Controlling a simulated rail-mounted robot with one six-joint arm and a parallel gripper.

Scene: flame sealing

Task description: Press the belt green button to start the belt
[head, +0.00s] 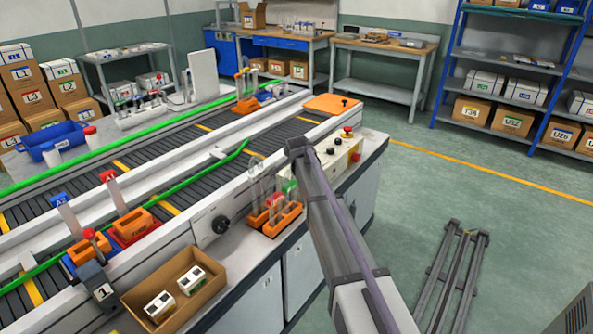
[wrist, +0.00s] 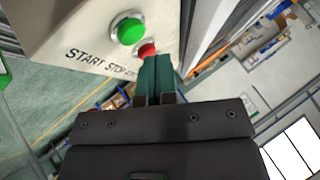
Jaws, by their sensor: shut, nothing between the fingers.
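The belt's control panel (wrist: 75,25) fills the upper left of the wrist view, with the printed words START and STOP. The round green button (wrist: 130,31) has a pale metal ring. A red button (wrist: 147,49) sits beside it, partly covered by my fingers. My gripper (wrist: 156,62) is shut and empty, its green-grey fingertips at the red button's edge, apart from the green button in the picture. I cannot tell whether the tips touch the panel. In the head view the panel (head: 338,163) is partly behind my arm, and my fingertips are hidden.
A red mushroom button (head: 348,131) stands on top of the panel. The belt (head: 150,158) runs along the left. An orange rack with tubes (head: 275,214) and a cardboard box (head: 175,290) stand on the near ledge. The floor at right is open, apart from a grey frame (head: 455,275).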

